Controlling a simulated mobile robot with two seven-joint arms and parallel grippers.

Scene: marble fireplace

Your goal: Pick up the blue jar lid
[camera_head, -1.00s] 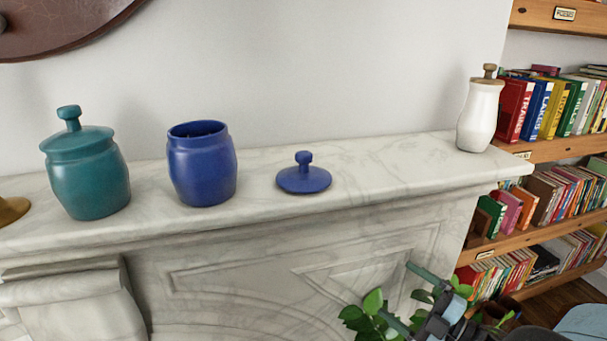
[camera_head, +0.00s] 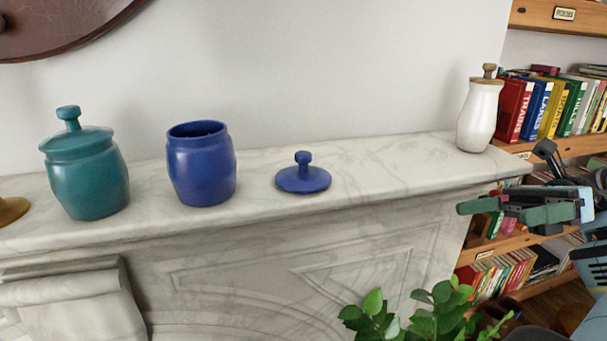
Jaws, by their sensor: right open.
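The blue jar lid (camera_head: 303,180) lies flat on the marble mantel with its knob up. The open blue jar (camera_head: 201,166) stands to its left on the mantel, apart from it. My right gripper (camera_head: 470,211) is at the right, in front of the mantel's right end and the bookshelf. It is open and empty, its fingers pointing left, well to the right of the lid and a little lower in the picture. My left gripper is not in view.
A lidded teal jar (camera_head: 87,172) stands at the left of the mantel (camera_head: 390,165). A white jar with a wooden lid (camera_head: 479,115) stands near its right end. The mantel between the lid and the white jar is clear. A leafy plant (camera_head: 430,312) is below.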

